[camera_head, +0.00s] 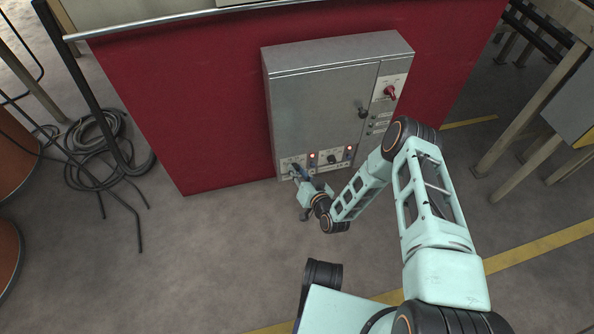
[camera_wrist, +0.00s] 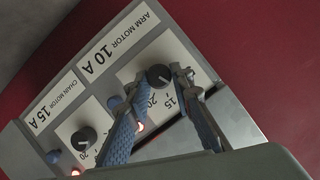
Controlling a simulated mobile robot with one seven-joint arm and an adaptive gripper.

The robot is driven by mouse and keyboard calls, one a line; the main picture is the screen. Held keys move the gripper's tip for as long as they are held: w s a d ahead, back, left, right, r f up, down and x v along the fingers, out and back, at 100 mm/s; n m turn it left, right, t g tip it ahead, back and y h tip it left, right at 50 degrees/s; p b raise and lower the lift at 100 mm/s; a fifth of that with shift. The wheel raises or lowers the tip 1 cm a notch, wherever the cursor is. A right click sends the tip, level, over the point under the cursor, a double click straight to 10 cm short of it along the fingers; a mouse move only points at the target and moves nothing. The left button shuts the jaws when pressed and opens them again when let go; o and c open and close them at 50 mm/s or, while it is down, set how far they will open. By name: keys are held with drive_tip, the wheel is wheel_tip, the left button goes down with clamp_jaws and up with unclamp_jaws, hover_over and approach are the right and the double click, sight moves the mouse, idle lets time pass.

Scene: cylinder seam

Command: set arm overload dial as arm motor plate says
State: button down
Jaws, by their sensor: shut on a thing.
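The knob's exact setting is hard to read. In the head view my gripper (camera_head: 297,178) is at the cabinet's lower left corner.
The chain motor plate (camera_wrist: 48,102) reads "CHAIN MOTOR 15 A"; its chain overload dial (camera_wrist: 83,138) sits beside the arm one. The grey cabinet (camera_head: 320,110) has a red switch (camera_head: 390,91) at upper right. Coiled hose (camera_head: 95,150) lies left.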

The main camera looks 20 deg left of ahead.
drive_tip(key=c, duration=1.7)
unclamp_jaws()
drive_tip(key=shift+a, duration=0.1)
